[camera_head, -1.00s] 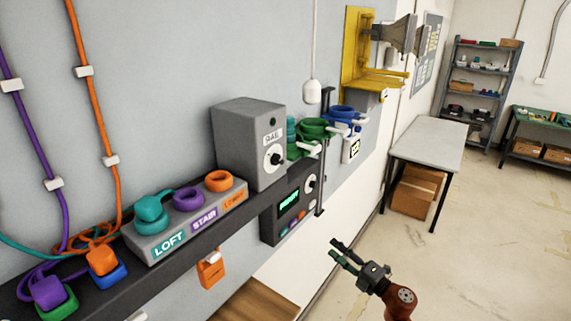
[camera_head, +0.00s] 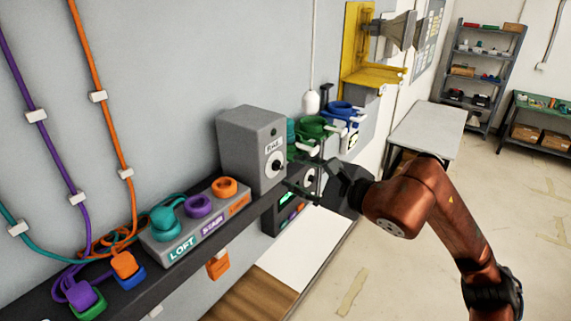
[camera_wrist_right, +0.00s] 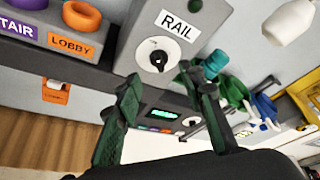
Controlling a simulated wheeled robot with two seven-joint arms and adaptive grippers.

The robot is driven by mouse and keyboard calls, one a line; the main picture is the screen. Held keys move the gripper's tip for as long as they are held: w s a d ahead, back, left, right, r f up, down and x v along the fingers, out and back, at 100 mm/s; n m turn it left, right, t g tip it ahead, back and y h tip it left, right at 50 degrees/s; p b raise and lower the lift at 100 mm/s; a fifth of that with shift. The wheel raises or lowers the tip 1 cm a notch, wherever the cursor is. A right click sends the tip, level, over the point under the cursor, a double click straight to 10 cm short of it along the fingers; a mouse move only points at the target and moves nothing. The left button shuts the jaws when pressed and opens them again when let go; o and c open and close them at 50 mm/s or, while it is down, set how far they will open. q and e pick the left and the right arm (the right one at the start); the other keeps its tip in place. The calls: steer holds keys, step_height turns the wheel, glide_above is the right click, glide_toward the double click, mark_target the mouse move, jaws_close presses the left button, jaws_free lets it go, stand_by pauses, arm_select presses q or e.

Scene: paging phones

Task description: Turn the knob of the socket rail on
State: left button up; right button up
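The grey box labelled RAIL (camera_head: 240,150) stands on the dark shelf against the wall. Its black knob (camera_head: 275,166) sits on a white dial on the front face; it also shows in the right wrist view (camera_wrist_right: 158,60), with a small white mark on it. My right gripper (camera_head: 304,178) is close in front of the box, to the right of and slightly below the knob. In the right wrist view its two green fingers (camera_wrist_right: 162,88) are spread with nothing between them, and the knob lies beyond the tips, apart from them. My left gripper is not seen.
The socket rail (camera_head: 190,228) with LOFT, STAIR and LOBBY sockets lies left of the box. A black unit with a green display (camera_head: 285,212) hangs below, partly behind my gripper. Several coloured plugs and rings (camera_head: 325,128) crowd the wall on the right. The floor is clear.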

mark_target(282, 168)
steer(key=p+x, duration=0.1)
steer(key=x, duration=0.3)
steer(key=shift+r, duration=0.15)
steer(key=shift+w+a+f+p, duration=0.25)
steer(key=shift+w+a+p, duration=0.1)
steer(key=shift+w, duration=0.1)
steer(key=shift+c, duration=0.7)
jaws_close()
